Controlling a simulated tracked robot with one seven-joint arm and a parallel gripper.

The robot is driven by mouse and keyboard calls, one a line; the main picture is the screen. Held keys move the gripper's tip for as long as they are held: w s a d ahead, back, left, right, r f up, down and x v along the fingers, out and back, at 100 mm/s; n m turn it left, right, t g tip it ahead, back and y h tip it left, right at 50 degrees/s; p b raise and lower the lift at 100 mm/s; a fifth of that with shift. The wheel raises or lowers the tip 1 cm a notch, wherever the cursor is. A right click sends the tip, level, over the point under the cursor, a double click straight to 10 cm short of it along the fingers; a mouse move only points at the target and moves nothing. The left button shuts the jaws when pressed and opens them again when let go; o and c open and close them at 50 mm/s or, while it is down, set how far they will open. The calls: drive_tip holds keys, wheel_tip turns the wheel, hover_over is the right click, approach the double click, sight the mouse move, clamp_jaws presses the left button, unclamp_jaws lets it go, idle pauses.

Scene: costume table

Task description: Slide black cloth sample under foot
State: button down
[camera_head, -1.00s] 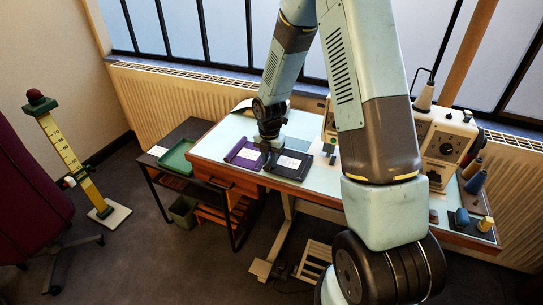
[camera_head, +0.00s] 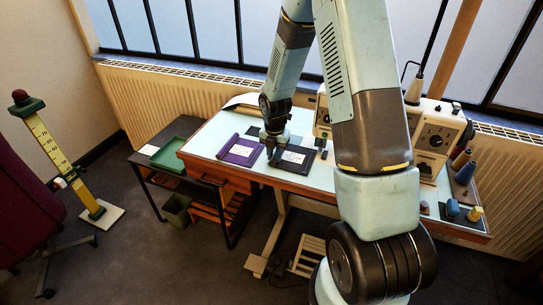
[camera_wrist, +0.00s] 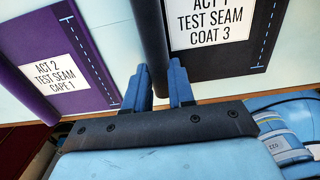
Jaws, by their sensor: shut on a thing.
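The black cloth sample (camera_head: 296,160) lies flat on the sewing table, with a white label reading "ACT 1 TEST SEAM COAT 3" and a dashed blue seam line (camera_wrist: 268,35). My gripper (camera_wrist: 163,85) is shut on its rolled left edge (camera_wrist: 150,40), one finger on each side. In the head view my gripper (camera_head: 273,148) is low at the cloth's left side. The sewing machine (camera_head: 435,130) stands to the right, partly behind my arm. Its foot cannot be made out clearly.
A purple cloth sample (camera_head: 240,150), labelled "ACT 2 TEST SEAM CAPE 1", lies left of the black one, apart from it. Thread spools (camera_head: 461,159) stand at the table's right end. A side table with a green tray (camera_head: 168,153) adjoins the left.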

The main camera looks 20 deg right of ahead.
sight(284, 155)
drive_tip(key=shift+d, duration=1.25)
drive_tip(key=shift+w+d, duration=0.85)
drive_tip(key=shift+w, duration=0.2)
drive_tip(key=shift+d, duration=0.1)
drive_tip(key=c, duration=0.9)
unclamp_jaws()
drive_tip(key=shift+w, duration=0.1)
